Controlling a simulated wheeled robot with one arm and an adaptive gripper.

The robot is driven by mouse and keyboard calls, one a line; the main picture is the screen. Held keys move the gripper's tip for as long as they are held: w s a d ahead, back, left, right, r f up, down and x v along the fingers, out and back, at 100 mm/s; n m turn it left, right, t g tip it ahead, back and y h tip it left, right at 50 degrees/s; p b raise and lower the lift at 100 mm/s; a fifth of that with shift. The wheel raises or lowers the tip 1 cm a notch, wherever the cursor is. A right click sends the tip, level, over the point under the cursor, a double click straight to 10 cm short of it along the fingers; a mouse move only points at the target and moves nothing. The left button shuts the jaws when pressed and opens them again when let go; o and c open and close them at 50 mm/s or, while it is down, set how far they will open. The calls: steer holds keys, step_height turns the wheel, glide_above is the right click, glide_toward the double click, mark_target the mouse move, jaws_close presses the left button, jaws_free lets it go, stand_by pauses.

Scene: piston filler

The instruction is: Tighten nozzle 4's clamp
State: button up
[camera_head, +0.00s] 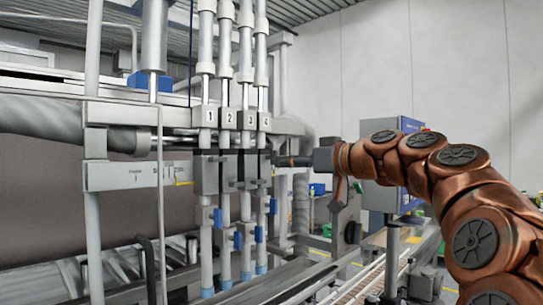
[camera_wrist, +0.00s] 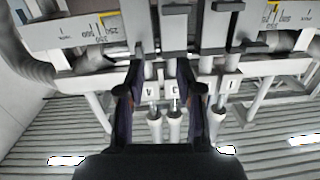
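The label 4 (camera_head: 265,121) marks the rightmost of the filling nozzles in the head view. Below it a grey clamp block (camera_head: 265,165) sits on nozzle 4, beside similar blocks on the other nozzles. My gripper (camera_head: 282,160) reaches in from the right, its tip close to nozzle 4's block; I cannot tell whether it touches. In the wrist view the scene appears upside down. There my gripper (camera_wrist: 160,62) has two dark fingers spread apart, with nothing visibly gripped. The label 4 (camera_wrist: 150,91) shows between them. Which part of the clamp turns is not clear.
Nozzles labelled 1 (camera_head: 209,114), 2 (camera_head: 228,119) and 3 (camera_head: 249,120) stand close together left of nozzle 4. Blue fittings (camera_head: 273,206) stick out lower down. A conveyor (camera_head: 365,283) runs below right. A grey-and-blue cabinet (camera_head: 376,198) stands behind my arm.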

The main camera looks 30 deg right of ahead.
mark_target(277, 153)
steer(key=shift+t+h, duration=0.4)
steer(key=shift+t, duration=0.1)
steer(key=shift+w+d+r+p, duration=0.2)
steer(key=shift+w+r+p, duration=0.2)
steer(key=shift+w, duration=0.8)
steer(key=shift+w+d+r+p, duration=0.15)
steer(key=shift+w+r+p, duration=0.25)
steer(key=shift+w, duration=0.75)
steer(key=shift+w+d+r+p, duration=0.25)
steer(key=shift+w+p, duration=0.2)
steer(key=shift+w, duration=0.75)
steer(key=shift+a, duration=0.1)
jaws_close()
